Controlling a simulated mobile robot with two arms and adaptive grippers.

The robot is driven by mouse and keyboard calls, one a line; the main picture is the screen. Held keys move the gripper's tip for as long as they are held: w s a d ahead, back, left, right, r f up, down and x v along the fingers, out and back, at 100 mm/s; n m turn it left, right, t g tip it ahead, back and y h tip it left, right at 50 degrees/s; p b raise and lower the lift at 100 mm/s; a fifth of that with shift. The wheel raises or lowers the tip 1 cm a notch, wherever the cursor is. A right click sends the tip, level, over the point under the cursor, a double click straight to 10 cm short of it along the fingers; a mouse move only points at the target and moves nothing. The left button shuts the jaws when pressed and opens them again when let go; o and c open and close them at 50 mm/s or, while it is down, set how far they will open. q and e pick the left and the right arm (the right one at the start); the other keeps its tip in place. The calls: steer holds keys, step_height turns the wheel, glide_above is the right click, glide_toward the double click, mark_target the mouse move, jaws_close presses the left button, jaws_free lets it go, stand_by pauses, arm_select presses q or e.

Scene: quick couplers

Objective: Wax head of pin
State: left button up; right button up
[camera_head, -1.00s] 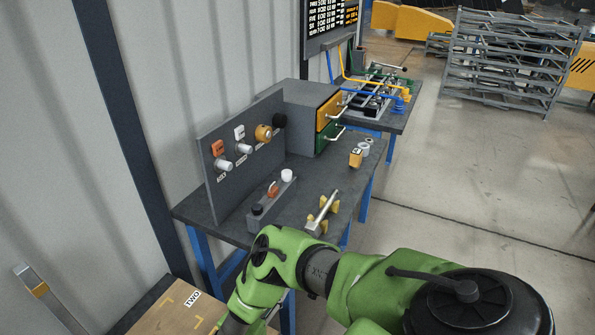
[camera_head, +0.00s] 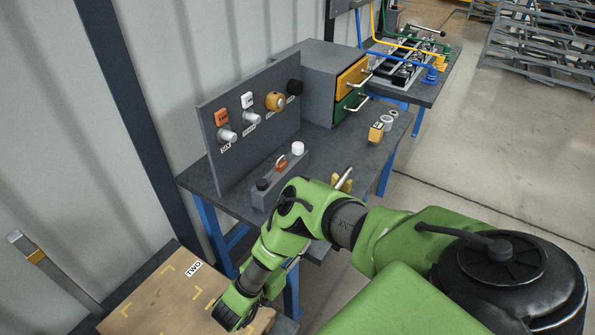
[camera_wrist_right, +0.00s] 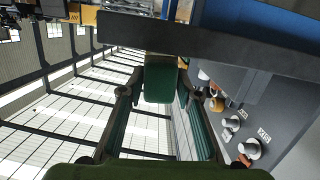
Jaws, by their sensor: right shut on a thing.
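The metal pin (camera_head: 345,175) lies on yellow supports (camera_head: 344,186) on the dark bench. My green right arm covers most of it, and its head is hidden. My right arm reaches down to the lower left in the head view, with its wrist end over a brown board marked TWO. The fingers there are not clearly visible. In the right wrist view my right gripper (camera_wrist_right: 160,95) is shut on a dark green blocky thing (camera_wrist_right: 161,82) between its fingertips. I cannot tell whether it is the wax. My left gripper is not in view.
The bench (camera_head: 345,150) carries an upright coupler panel (camera_head: 245,158), a grey block with knobs (camera_head: 275,180), a drawer cabinet (camera_head: 318,72) and a yellow labelled block (camera_head: 377,132). The brown board (camera_head: 140,305) stands lower left.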

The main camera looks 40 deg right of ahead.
steer(key=shift+a+r, duration=0.1)
steer(key=shift+r+x, duration=0.2)
steer(key=shift+x, duration=1.15)
steer(key=shift+r+x, duration=0.25)
steer(key=shift+x, duration=1.1)
steer(key=shift+x, duration=0.9)
steer(key=shift+r, duration=0.15)
steer(key=shift+s, duration=0.55)
steer(key=shift+w+a, duration=0.15)
steer(key=shift+w, duration=1.1)
